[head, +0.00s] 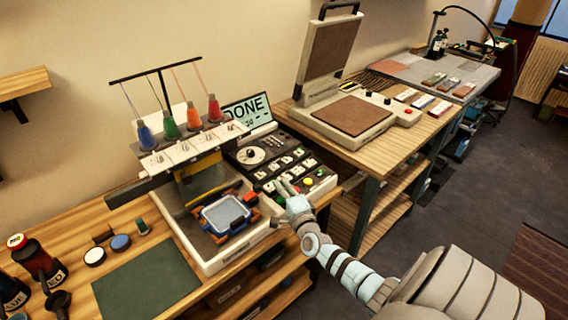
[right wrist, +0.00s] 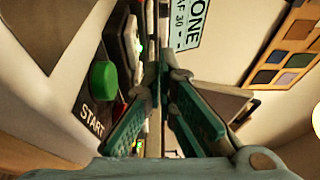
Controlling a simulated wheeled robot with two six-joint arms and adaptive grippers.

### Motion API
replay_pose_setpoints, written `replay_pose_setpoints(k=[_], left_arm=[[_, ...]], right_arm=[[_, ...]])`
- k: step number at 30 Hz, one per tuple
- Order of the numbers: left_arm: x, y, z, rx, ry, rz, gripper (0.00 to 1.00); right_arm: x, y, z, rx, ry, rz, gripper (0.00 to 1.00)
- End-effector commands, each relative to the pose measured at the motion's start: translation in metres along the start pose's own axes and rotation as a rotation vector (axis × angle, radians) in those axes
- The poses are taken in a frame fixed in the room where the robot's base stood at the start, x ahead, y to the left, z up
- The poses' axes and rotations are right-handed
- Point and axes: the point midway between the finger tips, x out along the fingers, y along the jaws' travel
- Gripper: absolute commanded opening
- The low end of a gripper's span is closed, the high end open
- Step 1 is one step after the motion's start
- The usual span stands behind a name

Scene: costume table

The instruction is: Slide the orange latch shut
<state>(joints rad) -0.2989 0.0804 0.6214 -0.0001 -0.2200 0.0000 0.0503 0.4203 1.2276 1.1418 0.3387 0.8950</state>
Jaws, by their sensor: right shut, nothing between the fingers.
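An embroidery machine stands on the wooden table, with a blue-rimmed hoop (head: 224,215) in front under its head. A small orange-red part, which looks like the latch (head: 250,198), sits at the hoop's right rear corner; its exact position is too small to tell. My right gripper (head: 286,187) is shut and empty over the front part of the control panel (head: 278,165), to the right of the latch and apart from it. In the right wrist view the closed fingers (right wrist: 158,75) are beside a green button (right wrist: 103,74) labelled START. The latch is not visible there. My left gripper is not in view.
A screen (head: 248,110) reading DONE stands behind the panel. Thread cones (head: 190,120) top the machine. A green mat (head: 150,279) lies at the front left. A heat press (head: 352,114) stands on the table to the right.

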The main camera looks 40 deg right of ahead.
Motion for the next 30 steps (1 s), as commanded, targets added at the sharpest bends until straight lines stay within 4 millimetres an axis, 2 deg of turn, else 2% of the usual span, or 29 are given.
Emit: replay_pose_setpoints(k=[3, 6, 10, 23, 30], left_arm=[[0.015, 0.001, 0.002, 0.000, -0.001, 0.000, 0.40], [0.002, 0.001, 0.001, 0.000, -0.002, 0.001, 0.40], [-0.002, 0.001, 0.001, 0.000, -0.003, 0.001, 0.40], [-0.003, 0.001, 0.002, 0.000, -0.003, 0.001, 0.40], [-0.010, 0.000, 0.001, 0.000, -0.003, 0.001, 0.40]], right_arm=[[0.025, 0.004, 0.000, 0.001, 0.001, -0.002, 0.00], [0.017, -0.001, 0.018, 0.003, -0.002, 0.002, 0.00], [0.012, -0.001, 0.033, 0.000, -0.002, 0.000, 0.00], [0.010, 0.000, 0.040, -0.001, -0.002, 0.000, 0.00], [0.003, -0.001, 0.060, 0.000, -0.002, -0.001, 0.00]])
